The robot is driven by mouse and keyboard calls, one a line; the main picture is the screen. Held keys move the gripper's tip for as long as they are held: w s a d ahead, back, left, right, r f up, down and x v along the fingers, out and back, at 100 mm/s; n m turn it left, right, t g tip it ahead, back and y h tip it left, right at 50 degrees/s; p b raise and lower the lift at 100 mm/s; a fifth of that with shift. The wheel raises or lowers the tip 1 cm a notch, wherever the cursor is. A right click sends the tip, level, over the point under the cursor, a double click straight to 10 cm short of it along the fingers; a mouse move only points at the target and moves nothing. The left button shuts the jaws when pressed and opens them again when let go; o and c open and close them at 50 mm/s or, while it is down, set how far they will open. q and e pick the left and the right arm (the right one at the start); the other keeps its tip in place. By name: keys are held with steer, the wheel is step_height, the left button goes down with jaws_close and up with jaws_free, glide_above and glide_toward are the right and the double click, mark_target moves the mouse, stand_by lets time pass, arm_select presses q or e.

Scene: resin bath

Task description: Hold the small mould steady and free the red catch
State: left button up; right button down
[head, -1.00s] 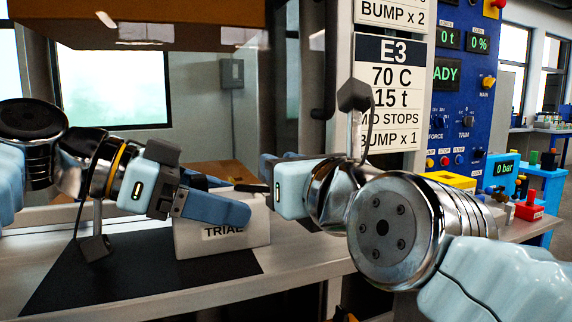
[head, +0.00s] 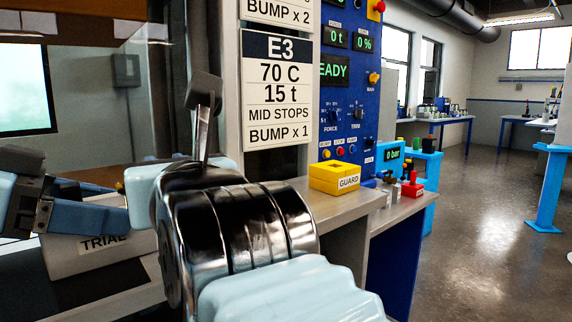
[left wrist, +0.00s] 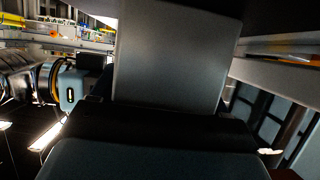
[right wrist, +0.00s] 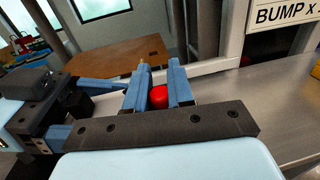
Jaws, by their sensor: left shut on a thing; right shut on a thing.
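The small mould is a pale grey block labelled TRIAL (head: 85,258), low at the left in the head view. It fills the upper middle of the left wrist view as a grey slab (left wrist: 170,55). My left gripper (head: 110,212) is shut on the mould; its fingertips are partly hidden. The red catch (right wrist: 159,97) shows as a rounded red knob between the fingers of my right gripper (right wrist: 158,88), which is shut on it. In the head view my right wrist hides the catch and the right fingers.
A yellow GUARD box (head: 335,178) stands on the bench ledge to the right. A blue control panel (head: 345,110) and an E3 sign (head: 280,85) rise behind. In the right wrist view, bare metal bench (right wrist: 270,105) lies to the right.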

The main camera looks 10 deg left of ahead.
steer(key=shift+s+a+r, duration=0.15)
steer(key=shift+s, duration=0.05)
steer(key=c, duration=1.1)
jaws_free()
steer(key=shift+o, duration=0.3)
steer(key=shift+w, duration=0.1)
steer(key=shift+r, duration=0.1)
step_height(320, 180, up, 10)
